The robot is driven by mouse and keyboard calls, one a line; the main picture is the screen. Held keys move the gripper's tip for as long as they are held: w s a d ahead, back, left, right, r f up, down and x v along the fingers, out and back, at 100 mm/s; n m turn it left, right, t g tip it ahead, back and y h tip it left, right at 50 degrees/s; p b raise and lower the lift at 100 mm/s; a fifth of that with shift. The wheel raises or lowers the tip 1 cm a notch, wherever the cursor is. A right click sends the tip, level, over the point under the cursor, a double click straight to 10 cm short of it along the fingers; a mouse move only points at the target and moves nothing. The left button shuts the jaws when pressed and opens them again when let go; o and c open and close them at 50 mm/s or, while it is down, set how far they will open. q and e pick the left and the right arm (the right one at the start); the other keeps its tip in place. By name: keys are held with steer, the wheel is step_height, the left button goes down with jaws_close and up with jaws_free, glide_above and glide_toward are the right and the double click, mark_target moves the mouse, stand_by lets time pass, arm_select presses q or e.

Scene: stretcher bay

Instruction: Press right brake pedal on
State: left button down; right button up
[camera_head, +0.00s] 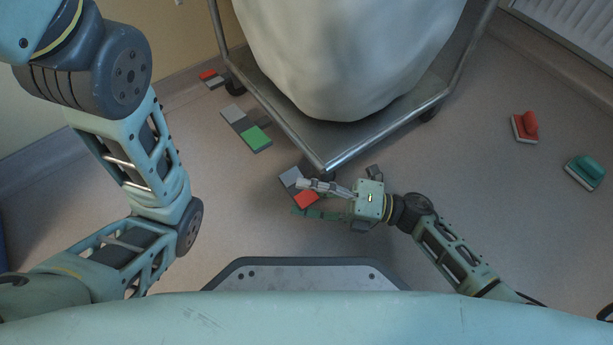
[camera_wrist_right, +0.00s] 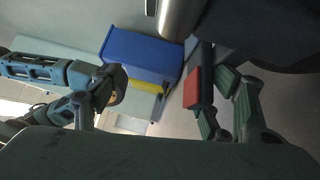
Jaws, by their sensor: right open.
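A brake pedal with a red pad (camera_head: 306,199) and a grey pad (camera_head: 290,177) sits low by the near corner of the metal cart. My right gripper (camera_head: 301,198) is open, with one finger over the pedal and the other just below its red end. From above I cannot tell whether a finger touches it. In the right wrist view the red pad (camera_wrist_right: 193,88) shows beside the fingers. A second pedal with a green pad (camera_head: 257,138) and a grey pad (camera_head: 233,114) lies farther up and left. My left arm is at the left, its gripper outside the picture.
The metal cart (camera_head: 391,124) carries a big white bundle (camera_head: 350,55). Another red-ended pedal (camera_head: 208,75) is near the wall. The wrist view shows a blue box (camera_wrist_right: 140,52).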

mark_target(303, 198)
steer(key=o, duration=0.5)
steer(key=shift+n, duration=0.3)
steer(key=r, duration=0.4)
steer(key=shift+w+r, duration=0.3)
steer(key=shift+r, duration=0.1)
steer(key=shift+o, duration=0.3)
steer(key=shift+r, duration=0.65)
steer(key=f, duration=0.3)
steer(key=shift+s+a+f, duration=0.1)
steer(key=shift+s+a, duration=0.05)
steer(key=shift+a, duration=0.15)
steer(key=shift+c, duration=0.7)
steer(key=shift+d+f, duration=0.2)
steer(key=shift+d, duration=0.45)
steer(key=shift+c, duration=1)
steer(key=shift+s+d, duration=0.25)
steer(key=shift+d, duration=0.8)
steer(key=shift+s+d, duration=0.2)
steer(key=shift+d, duration=0.8)
steer(key=shift+c, duration=1)
steer(key=shift+s+d+f, duration=0.15)
steer(key=shift+d, duration=0.4)
steer(key=c, duration=0.6)
steer(key=shift+o, duration=0.2)
steer(key=shift+s+d+f+m, duration=0.1)
steer(key=shift+d+f+m, duration=0.1)
steer(key=shift+d, duration=0.35)
steer(key=shift+s+d+f+m, duration=0.1)
steer(key=shift+d+f+m, duration=0.1)
steer(key=shift+d, duration=0.3)
